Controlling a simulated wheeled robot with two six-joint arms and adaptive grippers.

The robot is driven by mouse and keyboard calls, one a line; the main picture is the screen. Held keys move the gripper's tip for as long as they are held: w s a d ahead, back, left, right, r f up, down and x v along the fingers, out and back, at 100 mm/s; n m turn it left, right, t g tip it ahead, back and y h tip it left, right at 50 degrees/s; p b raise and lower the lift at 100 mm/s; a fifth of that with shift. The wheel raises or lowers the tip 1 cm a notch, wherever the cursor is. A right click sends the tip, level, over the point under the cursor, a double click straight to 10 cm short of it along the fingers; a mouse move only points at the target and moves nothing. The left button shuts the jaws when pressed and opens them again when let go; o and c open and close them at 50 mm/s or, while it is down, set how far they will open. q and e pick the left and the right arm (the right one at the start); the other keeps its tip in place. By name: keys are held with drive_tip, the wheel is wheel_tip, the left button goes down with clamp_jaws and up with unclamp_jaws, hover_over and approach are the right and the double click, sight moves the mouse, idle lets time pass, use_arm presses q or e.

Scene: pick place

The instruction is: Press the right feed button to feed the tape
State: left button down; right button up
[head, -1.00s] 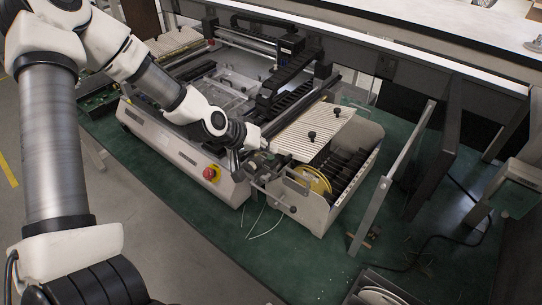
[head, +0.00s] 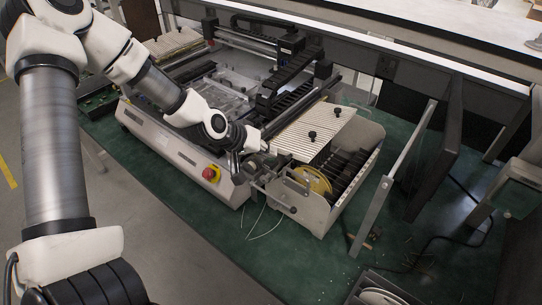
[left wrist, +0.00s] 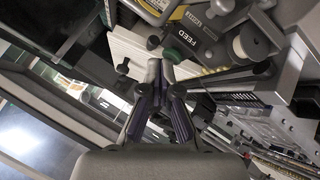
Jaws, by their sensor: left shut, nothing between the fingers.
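My left gripper (head: 262,149) is at the near end of the slatted white panel, beside the tape feeder unit (head: 316,213). In the left wrist view its fingers (left wrist: 164,64) are shut with nothing between them. I cannot tell whether the fingers touch either one, or which is the right feed button. My right gripper is not in view.
The feeder unit holds a yellow tape reel (head: 314,180). A red emergency knob (head: 211,173) is on the machine front. The slatted panel (head: 312,132) carries black knobs. A grey upright bar (head: 390,182) stands to the right. The green mat (head: 270,255) in front is mostly clear.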

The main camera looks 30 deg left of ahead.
sight(268, 158)
use_arm(q)
drive_tip(key=shift+r+p, duration=0.45)
drive_tip(key=shift+r, duration=0.25)
wheel_tip(268, 158, up, 6)
drive_tip(key=p, duration=0.5)
drive_tip(key=shift+p, duration=0.4)
